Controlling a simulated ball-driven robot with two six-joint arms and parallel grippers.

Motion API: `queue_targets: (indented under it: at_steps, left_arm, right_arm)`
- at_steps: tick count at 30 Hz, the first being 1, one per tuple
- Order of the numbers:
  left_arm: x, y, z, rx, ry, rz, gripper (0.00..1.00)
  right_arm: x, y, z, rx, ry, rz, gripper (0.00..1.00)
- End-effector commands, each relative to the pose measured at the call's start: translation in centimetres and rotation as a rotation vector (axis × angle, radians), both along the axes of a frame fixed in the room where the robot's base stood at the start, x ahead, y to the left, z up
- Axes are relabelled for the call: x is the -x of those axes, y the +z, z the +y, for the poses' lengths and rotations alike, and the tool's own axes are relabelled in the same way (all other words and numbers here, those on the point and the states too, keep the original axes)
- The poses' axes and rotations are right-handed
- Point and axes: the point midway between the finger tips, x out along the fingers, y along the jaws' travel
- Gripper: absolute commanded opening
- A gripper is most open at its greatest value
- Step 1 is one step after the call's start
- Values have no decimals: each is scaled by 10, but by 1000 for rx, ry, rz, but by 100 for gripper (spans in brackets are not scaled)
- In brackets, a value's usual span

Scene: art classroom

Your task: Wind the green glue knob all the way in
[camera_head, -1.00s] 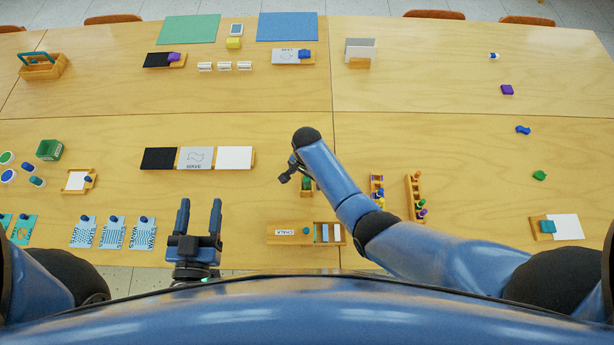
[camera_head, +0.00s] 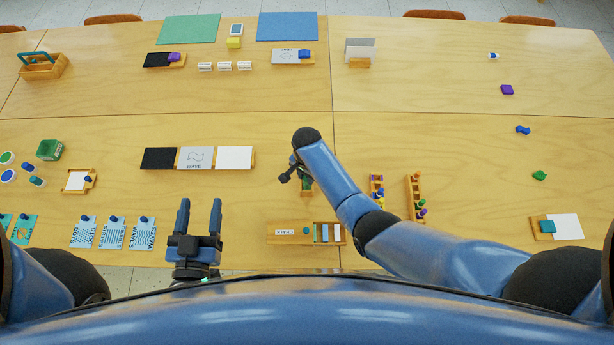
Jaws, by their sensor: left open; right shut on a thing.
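A green piece (camera_head: 307,184), likely the glue holder with its knob, sits in a small wooden stand just in front of my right gripper. My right forearm and wrist cover much of it, so I cannot see how far in the knob is. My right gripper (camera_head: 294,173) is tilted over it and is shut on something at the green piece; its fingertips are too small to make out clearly. My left gripper (camera_head: 199,215) is open and empty above the near table edge, well to the left of the stand.
Wooden racks (camera_head: 414,198) with coloured pieces stand to the right, near my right forearm. A row of black, grey and white panels (camera_head: 197,159) lies to the left. The table between them is clear.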

Motion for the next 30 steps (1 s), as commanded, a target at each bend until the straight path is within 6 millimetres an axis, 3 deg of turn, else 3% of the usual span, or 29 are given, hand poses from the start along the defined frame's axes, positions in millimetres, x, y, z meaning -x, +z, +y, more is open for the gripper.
queue_targets:
  at_steps: [11,20,21,30]
  left_arm:
    - [0,0,0,0,0,0,59]
    - [0,2,0,0,0,0,59]
    - [0,1,0,0,0,0,59]
    - [0,1,0,0,0,0,59]
  right_arm:
    - [0,0,0,0,20,0,15]
    - [0,0,0,0,326,0,15]
    - [0,0,0,0,330,0,32]
    - [0,0,0,0,324,0,78]
